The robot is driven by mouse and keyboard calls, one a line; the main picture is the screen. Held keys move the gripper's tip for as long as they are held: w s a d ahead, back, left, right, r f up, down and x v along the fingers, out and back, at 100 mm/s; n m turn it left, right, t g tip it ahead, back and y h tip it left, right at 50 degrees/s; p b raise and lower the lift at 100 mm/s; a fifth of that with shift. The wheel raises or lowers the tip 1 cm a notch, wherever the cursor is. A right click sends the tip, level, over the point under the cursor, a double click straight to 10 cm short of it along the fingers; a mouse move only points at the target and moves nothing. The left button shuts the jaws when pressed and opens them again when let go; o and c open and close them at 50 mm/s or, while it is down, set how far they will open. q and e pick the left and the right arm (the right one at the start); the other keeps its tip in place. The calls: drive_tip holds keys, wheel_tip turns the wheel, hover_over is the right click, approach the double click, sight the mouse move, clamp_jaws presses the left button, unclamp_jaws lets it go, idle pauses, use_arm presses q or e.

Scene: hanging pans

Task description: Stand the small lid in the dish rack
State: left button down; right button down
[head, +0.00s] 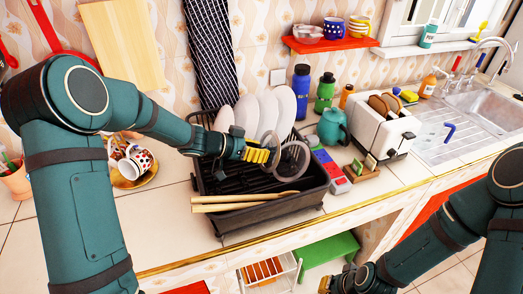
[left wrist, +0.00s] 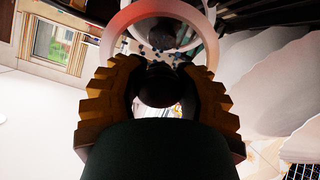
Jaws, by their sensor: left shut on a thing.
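The small lid (head: 293,160) has a pale ring-like rim and a see-through middle. My left gripper (head: 266,156) is shut on it and holds it over the right part of the black dish rack (head: 272,214). In the left wrist view the fingers (left wrist: 158,80) close around the lid's dark knob (left wrist: 157,88), with the lid's pinkish rim (left wrist: 125,30) beyond. The lid looks tilted up on edge; whether it touches the rack is unclear. My right gripper (head: 340,279) is low at the bottom edge, away from the rack; its finger opening is unclear.
Several white plates (head: 287,108) stand at the rack's back. Wooden utensils (head: 235,203) lie across its front left. A teal kettle (head: 333,127), a white toaster (head: 385,130) and a red-blue box (head: 329,170) are to the right.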

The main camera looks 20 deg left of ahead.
use_arm(q)
drive_tip(key=shift+s+a+f+b, duration=0.2)
drive_tip(key=shift+a+f, duration=0.1)
drive_tip(key=shift+f, duration=0.45)
drive_tip(key=shift+s+a+f+b, duration=0.15)
drive_tip(key=shift+a+f+b, duration=0.1)
drive_tip(key=shift+f, duration=0.5)
drive_tip(key=shift+s+a+f+b, duration=0.2)
drive_tip(key=shift+a+f, duration=0.1)
drive_tip(key=shift+f, duration=0.45)
drive_tip(key=shift+c, duration=2.2)
unclamp_jaws()
wheel_tip(320, 180, up, 10)
